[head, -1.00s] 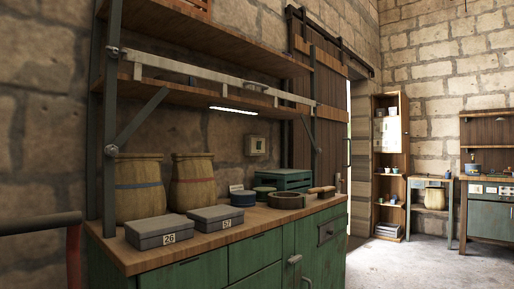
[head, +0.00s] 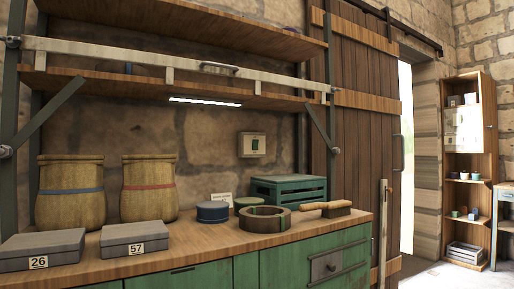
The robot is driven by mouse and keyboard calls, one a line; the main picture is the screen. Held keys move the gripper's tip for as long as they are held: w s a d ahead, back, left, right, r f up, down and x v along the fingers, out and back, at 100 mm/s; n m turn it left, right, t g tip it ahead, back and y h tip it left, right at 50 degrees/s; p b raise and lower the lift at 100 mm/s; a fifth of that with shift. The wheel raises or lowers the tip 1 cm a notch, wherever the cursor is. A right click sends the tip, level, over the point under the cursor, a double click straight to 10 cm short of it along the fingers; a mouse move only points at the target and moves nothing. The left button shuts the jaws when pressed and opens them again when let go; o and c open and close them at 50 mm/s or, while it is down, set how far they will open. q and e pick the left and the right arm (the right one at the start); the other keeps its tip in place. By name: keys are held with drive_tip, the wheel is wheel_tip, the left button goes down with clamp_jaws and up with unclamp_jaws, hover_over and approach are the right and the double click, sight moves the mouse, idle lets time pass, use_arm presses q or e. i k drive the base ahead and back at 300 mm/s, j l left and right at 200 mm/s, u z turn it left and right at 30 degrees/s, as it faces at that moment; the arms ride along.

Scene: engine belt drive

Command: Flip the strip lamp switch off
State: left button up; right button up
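The strip lamp (head: 205,101) is a lit white bar under the lower wooden shelf, above the green workbench. A pale switch box (head: 252,145) with a small dark green toggle at its middle is fixed to the stone wall, right of and below the lamp. The toggle is too small to tell its position. Neither of my grippers shows in the head view now.
The bench top (head: 185,245) carries grey boxes 26 (head: 42,249) and 57 (head: 135,238), two sacks, round tins, a ring-shaped dish (head: 262,219), a brush (head: 325,209) and a green crate (head: 288,191). A pale rail (head: 150,55) runs along the shelves. A plank door stands at right.

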sight(255, 145)
drive_tip(key=i+l+z, duration=0.3)
drive_tip(key=i, duration=0.35)
drive_tip(key=i+z, duration=0.35)
drive_tip(key=i, duration=0.25)
